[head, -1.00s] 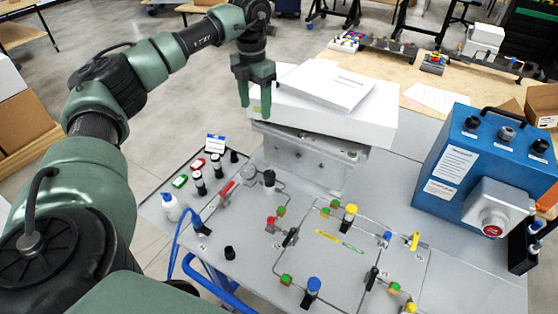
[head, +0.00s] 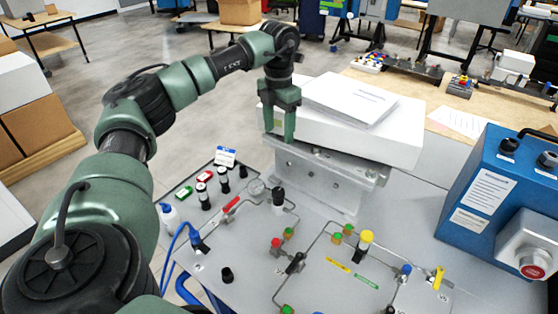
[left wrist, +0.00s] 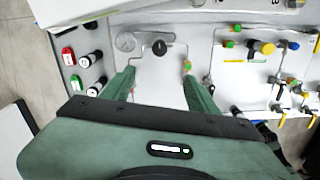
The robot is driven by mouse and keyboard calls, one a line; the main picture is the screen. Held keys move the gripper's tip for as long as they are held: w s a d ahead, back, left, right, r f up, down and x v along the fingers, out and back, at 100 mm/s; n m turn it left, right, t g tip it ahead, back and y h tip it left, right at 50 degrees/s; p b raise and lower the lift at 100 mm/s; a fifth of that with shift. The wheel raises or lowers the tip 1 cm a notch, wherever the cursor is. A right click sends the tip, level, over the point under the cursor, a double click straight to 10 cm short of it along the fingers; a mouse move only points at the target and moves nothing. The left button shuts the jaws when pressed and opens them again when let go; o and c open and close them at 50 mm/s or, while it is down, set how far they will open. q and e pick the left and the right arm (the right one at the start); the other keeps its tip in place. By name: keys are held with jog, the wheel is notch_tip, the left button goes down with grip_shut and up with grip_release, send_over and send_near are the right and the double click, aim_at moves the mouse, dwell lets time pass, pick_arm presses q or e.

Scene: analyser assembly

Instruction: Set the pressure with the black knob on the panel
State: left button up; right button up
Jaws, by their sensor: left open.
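The black knob (head: 278,196) stands upright on the grey panel (head: 235,262), beside a round pressure gauge (head: 256,187). In the left wrist view the knob (left wrist: 160,47) is just beyond the fingertips and roughly centred between them, with the gauge (left wrist: 126,42) to its left. My left gripper (head: 279,132) is open and empty, fingers pointing down, above and behind the knob in the head view, apart from it. The left wrist view also shows both fingers of the gripper (left wrist: 158,75) spread apart. The gauge reading is too small to tell. My right gripper is not in view.
A grey metal block with white boxes (head: 400,140) stands close behind the knob, near my left gripper. A red-handled valve (head: 231,204) and black-capped fittings are to the knob's left. Coloured fittings and tubing fill the panel's right. A blue unit (head: 485,190) stands at far right.

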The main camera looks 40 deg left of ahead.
pick_arm(q)
jog(key=b, duration=1.4)
send_over(279, 190)
notch_tip(279, 190, down, 15)
jog(key=shift+f, duration=0.1)
jog(key=shift+f+p, duration=0.45)
notch_tip(279, 190, down, 7)
jog(key=shift+r+p, duration=0.2)
jog(key=shift+p, duration=0.1)
grip_shut()
